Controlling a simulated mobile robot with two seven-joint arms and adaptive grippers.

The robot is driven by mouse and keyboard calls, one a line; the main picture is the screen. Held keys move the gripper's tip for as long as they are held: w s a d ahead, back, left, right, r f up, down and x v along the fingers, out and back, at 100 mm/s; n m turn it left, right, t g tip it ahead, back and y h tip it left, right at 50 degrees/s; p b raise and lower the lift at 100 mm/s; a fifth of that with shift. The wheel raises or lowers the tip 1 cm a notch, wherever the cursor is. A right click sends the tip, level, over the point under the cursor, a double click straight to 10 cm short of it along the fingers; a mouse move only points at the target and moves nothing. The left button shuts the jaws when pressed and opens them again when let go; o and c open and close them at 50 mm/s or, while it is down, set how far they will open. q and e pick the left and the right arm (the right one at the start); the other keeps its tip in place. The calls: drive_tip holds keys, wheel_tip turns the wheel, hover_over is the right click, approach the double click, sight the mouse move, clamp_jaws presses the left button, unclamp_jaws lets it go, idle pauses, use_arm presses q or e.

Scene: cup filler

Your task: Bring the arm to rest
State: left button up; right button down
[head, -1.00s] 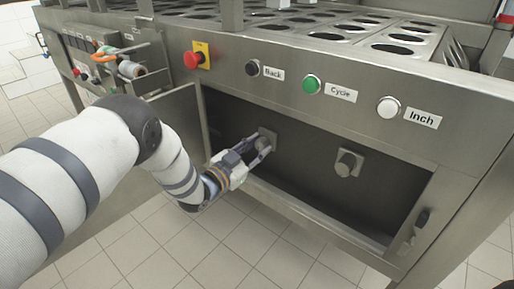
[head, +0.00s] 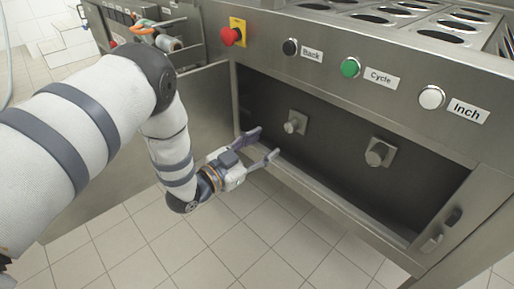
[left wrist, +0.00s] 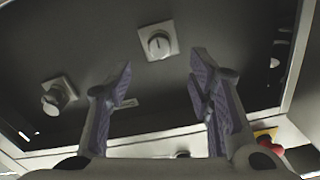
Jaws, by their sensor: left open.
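My left gripper (head: 262,146) is open and empty, in front of the open compartment of the steel machine, near its lower front edge. In the left wrist view, the left gripper (left wrist: 160,95) shows two spread fingers with nothing between them. Inside the compartment are two knobs on square plates: the left knob (head: 293,123) and the right knob (head: 377,154). The gripper is apart from both in the head view. The left wrist view also shows two knobs, one upright ahead (left wrist: 158,44) and one at the left (left wrist: 54,97). My right gripper is not in view.
Above the compartment sit a red emergency button (head: 231,36), a black Back button (head: 290,47), a green Cycle button (head: 350,68) and a white Inch button (head: 431,97). An open door panel (head: 195,105) stands left of the compartment. Tiled floor (head: 240,245) below is clear.

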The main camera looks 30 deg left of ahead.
use_arm(q)
drive_tip(key=shift+v, duration=1.2)
